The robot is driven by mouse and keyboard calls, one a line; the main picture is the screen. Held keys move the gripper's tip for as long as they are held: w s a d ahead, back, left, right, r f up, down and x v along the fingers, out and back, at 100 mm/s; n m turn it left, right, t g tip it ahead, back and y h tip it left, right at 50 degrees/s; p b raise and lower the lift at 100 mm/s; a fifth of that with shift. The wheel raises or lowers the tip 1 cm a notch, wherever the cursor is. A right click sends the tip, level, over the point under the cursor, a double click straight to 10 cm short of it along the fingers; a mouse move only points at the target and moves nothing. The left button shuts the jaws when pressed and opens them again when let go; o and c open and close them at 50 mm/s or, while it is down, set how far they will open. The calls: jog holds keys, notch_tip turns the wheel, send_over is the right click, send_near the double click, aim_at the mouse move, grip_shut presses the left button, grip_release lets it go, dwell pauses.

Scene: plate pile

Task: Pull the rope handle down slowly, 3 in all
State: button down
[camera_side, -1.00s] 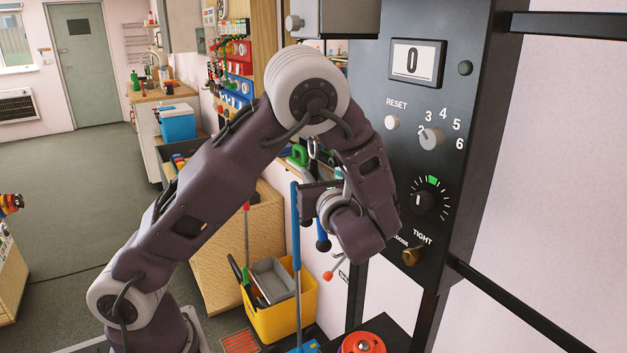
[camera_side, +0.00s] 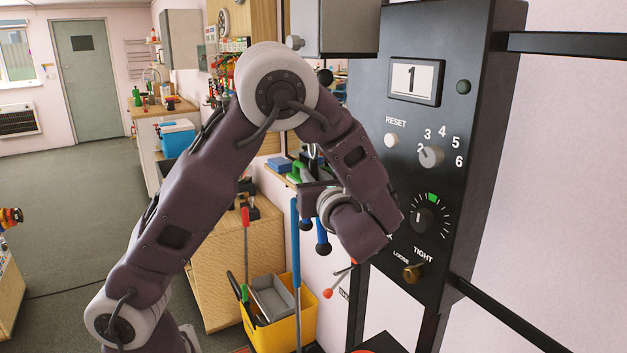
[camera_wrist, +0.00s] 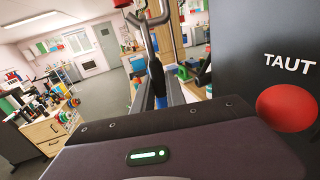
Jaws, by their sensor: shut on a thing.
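The rope handle (camera_side: 322,236) hangs from a metal clip, with two blue lengths ending in black balls. My gripper (camera_side: 314,188) is shut on its upper part, beside the black panel, and hides that part in the side view. In the wrist view the metal fitting (camera_wrist: 149,35) rises above the dark and blue handle (camera_wrist: 157,84). The counter display (camera_side: 416,80) on the panel reads 1. In the wrist view a red round lamp or button (camera_wrist: 287,108) sits under the word TAUT.
The black panel carries a reset button (camera_side: 391,140), a numbered selector (camera_side: 431,156), a dial (camera_side: 423,220) and a loose/tight brass knob (camera_side: 412,273). A red-tipped lever (camera_side: 328,293) sits below the handle. A yellow bin (camera_side: 285,328) stands below. Open floor lies to the left.

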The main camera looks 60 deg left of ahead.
jog(key=shift+r, duration=0.15)
dwell(0.4)
jog(key=shift+f, duration=1.2)
